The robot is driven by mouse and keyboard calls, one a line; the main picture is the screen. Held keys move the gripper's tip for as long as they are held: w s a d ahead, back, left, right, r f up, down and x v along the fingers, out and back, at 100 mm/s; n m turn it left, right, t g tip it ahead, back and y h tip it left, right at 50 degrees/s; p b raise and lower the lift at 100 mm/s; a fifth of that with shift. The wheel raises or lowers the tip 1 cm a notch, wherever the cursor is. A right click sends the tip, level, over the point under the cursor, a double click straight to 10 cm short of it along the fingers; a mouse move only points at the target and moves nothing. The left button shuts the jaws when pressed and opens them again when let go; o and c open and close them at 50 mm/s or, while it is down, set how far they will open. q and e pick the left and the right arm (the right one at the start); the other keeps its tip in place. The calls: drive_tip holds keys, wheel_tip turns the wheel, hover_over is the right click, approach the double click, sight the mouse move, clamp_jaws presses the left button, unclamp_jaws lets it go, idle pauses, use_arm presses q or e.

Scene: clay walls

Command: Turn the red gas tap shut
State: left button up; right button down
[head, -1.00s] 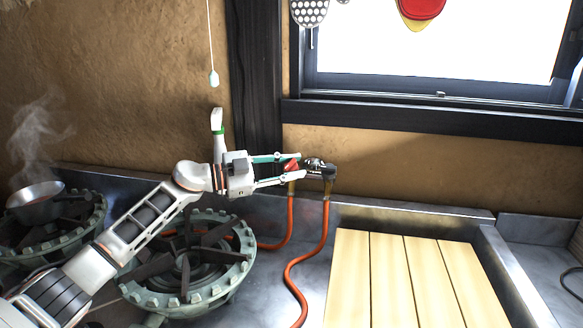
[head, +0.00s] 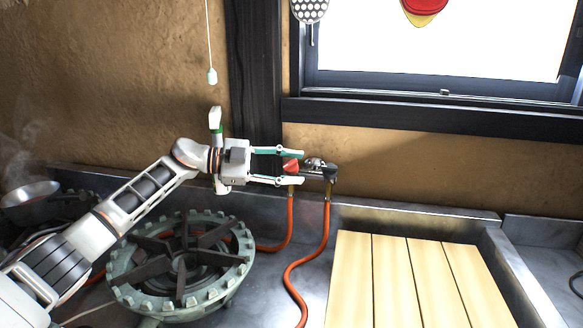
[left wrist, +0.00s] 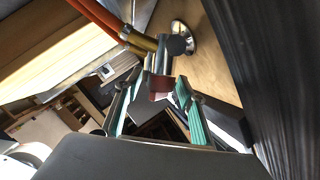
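The red gas tap handle (head: 291,166) is at the left end of a dark metal valve (head: 319,171) on the wall above the counter. In the left wrist view the red handle (left wrist: 158,87) shows near the fingertips, below the valve's metal body (left wrist: 176,45). My left gripper (head: 289,166) comes from the left, its two green-and-white fingers spread above and below the red handle. The fingers look apart, with a gap to the handle; whether either one touches it I cannot tell. My right gripper is in neither view.
Two orange hoses (head: 300,259) hang from the valve to the counter. A gas burner (head: 183,262) stands below my left arm, and a pan (head: 30,197) sits further left. A slatted wooden board (head: 405,280) lies at right. A pull cord (head: 211,75) hangs behind the arm.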

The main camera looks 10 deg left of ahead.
use_arm(q)
drive_tip(key=v, duration=1.2)
idle(0.3)
